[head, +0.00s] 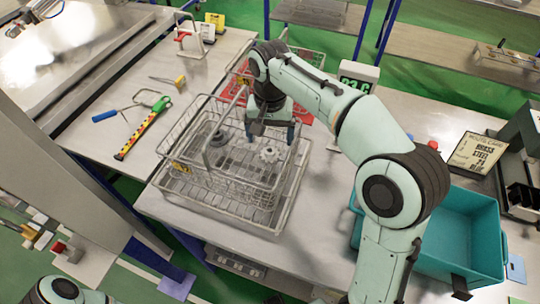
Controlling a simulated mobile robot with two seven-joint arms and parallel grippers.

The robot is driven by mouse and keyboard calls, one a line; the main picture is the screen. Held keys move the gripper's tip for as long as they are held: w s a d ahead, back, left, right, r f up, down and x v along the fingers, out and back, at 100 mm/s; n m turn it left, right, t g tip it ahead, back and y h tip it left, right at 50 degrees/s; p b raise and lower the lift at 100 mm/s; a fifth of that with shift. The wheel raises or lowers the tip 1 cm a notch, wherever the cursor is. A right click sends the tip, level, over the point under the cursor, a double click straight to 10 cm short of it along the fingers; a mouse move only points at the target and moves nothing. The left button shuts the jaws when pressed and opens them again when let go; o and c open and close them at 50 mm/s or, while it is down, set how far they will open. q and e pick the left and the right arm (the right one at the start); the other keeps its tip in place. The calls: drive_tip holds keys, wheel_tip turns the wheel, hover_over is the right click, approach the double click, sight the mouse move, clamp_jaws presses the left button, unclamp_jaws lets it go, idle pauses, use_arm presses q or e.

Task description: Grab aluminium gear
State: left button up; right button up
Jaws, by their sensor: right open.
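A light silver gear (269,155), which looks like the aluminium gear, lies in the wire basket (182,147), in its right part. A darker gear (217,138) lies to its left in the same basket. My right gripper (270,132) points down over the basket, just behind and above the silver gear. Its fingers are apart, with nothing seen between them. I cannot tell whether a finger touches the basket. My left gripper is out of view.
A teal bin (455,235) stands at right. A yellow-black tool (140,135) and a blue-handled screwdriver (104,116) lie at left.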

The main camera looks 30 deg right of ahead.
sight(270, 149)
wheel_tip(270, 149, down, 6)
drive_tip(key=shift+f+b, duration=0.1)
drive_tip(key=shift+b, duration=0.45)
drive_tip(key=shift+w, duration=0.1)
drive_tip(key=c, duration=1.2)
